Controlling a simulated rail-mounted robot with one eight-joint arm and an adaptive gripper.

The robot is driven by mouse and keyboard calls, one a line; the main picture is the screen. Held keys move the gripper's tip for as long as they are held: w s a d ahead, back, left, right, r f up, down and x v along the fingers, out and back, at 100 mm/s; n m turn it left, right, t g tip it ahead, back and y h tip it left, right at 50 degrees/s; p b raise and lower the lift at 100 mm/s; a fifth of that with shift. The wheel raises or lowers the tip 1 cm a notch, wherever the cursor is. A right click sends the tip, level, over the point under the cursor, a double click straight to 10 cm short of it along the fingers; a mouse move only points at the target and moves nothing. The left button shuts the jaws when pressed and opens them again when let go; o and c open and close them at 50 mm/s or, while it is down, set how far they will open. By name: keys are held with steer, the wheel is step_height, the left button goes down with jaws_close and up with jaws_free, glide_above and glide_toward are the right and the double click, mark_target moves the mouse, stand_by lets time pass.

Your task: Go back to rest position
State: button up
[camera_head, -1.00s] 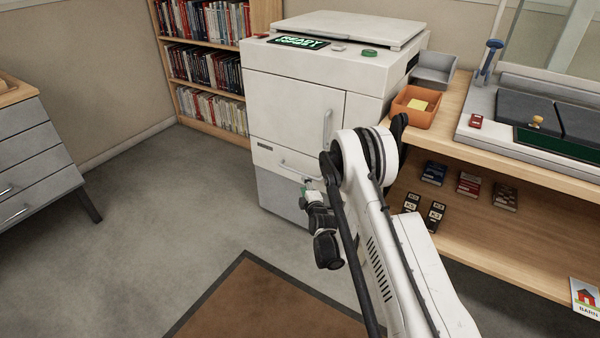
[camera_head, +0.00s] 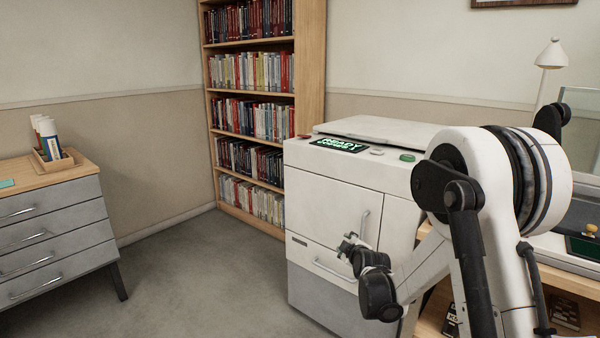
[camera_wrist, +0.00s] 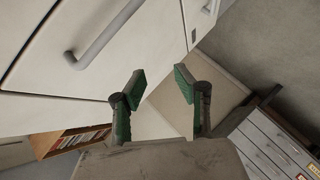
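My gripper (camera_head: 347,245) is in front of the white copier-like machine (camera_head: 334,215) in the head view, beside its door handles. In the wrist view my gripper (camera_wrist: 162,86) shows two green-padded fingers set apart, with nothing between them. A grey handle (camera_wrist: 105,38) on the machine's white front is to the upper left of the fingers there. I cannot tell from these views how far the fingers are from the machine. My arm is folded, with its large joint at the right of the head view.
A bookcase (camera_head: 300,75) stands behind the machine. A grey drawer cabinet (camera_head: 55,245) with a wooden top is at the left. A wooden shelf unit (camera_head: 433,318) is at the right, partly hidden by my arm. Clear grey floor (camera_head: 200,280) lies between cabinet and machine.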

steer(key=s+d+r+m+g, duration=0.1)
steer(key=s+r+m+g, duration=0.15)
steer(key=s+r, duration=0.65)
steer(key=s+d+r+m+g, duration=0.1)
steer(key=s+r+m, duration=0.2)
steer(key=s+r, duration=0.55)
steer(key=s+d+f+m+g+h, duration=0.15)
steer(key=s+m, duration=0.25)
steer(key=s, duration=1.2)
steer(key=s+d+f+m+g, duration=0.2)
steer(key=s+m, duration=0.1)
steer(key=s, duration=1.2)
step_height(320, 180, up, 18)
steer(key=p, duration=1.8)
steer(key=shift+a+f+t, duration=0.15)
steer(key=shift+f+t, duration=0.05)
steer(key=shift+t, duration=0.1)
